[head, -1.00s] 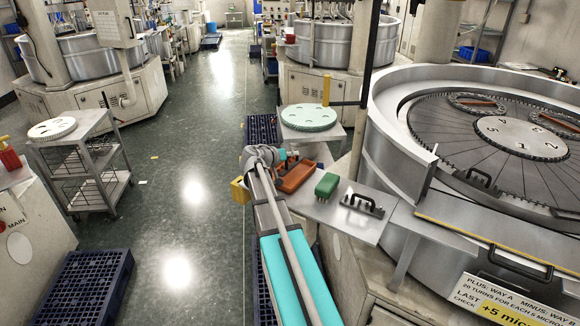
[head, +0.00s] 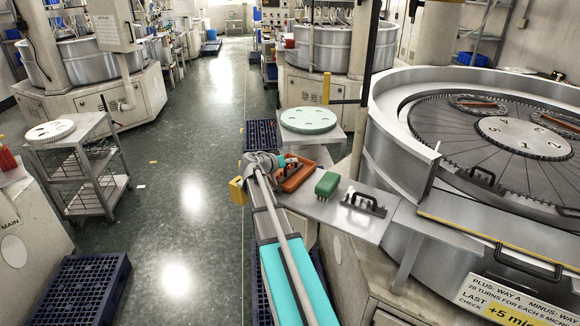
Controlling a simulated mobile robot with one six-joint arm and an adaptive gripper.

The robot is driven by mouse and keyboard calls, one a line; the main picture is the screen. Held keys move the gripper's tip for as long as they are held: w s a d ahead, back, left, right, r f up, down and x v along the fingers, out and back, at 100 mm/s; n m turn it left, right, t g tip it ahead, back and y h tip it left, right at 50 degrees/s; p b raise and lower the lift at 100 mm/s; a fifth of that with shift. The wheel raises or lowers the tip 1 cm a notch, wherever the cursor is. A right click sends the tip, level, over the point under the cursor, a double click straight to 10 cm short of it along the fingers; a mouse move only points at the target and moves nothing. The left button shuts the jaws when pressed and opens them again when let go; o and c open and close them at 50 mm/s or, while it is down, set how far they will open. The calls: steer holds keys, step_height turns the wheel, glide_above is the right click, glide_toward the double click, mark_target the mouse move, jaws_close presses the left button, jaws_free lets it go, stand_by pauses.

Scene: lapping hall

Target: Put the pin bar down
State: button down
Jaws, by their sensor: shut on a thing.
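My gripper (head: 287,161) is at the far end of my arm, over the back left edge of the orange tray (head: 309,173). Its teal fingertip part shows, but the arm's wrist hides most of the jaws. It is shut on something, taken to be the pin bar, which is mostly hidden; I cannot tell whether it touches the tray. The tray sits at the left end of a grey metal shelf (head: 335,216).
A green brush (head: 327,184) and a black handled piece (head: 364,204) lie on the shelf right of the tray. A pale green disc (head: 308,120) rests on a stand behind. The large round lapping machine (head: 400,150) bounds the right side. Open floor lies left.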

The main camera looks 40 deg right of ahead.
steer(key=shift+f, duration=0.1)
stand_by(0.3)
steer(key=c, duration=0.7)
jaws_free()
steer(key=shift+a+r, duration=0.35)
steer(key=shift+a, duration=0.15)
steer(key=p+v, duration=0.4)
steer(key=v, duration=0.7)
steer(key=shift+s, duration=0.1)
steer(key=shift+f, duration=0.1)
steer(key=s+a+f+n+y, duration=0.3)
steer(key=s+a+f+y, duration=0.1)
steer(key=a, duration=0.6)
steer(key=s+a+f+n+y, duration=0.3)
steer(key=s+a+f+y, duration=0.1)
steer(key=a, duration=0.7)
steer(key=s+a+f+n+g+y, duration=0.1)
steer(key=s+a+f+n+y, duration=0.2)
steer(key=s+a+y, duration=0.3)
steer(key=shift+s+a+f+n, duration=0.15)
steer(key=shift+s+a+f, duration=0.15)
steer(key=shift+a, duration=0.55)
steer(key=shift+s+a+f+n, duration=0.1)
steer(key=shift+s+a+f, duration=0.15)
steer(key=shift+a, duration=0.65)
steer(key=shift+s+a+f+n, duration=0.2)
steer(key=shift+s+a, duration=0.15)
steer(key=shift+a, duration=0.5)
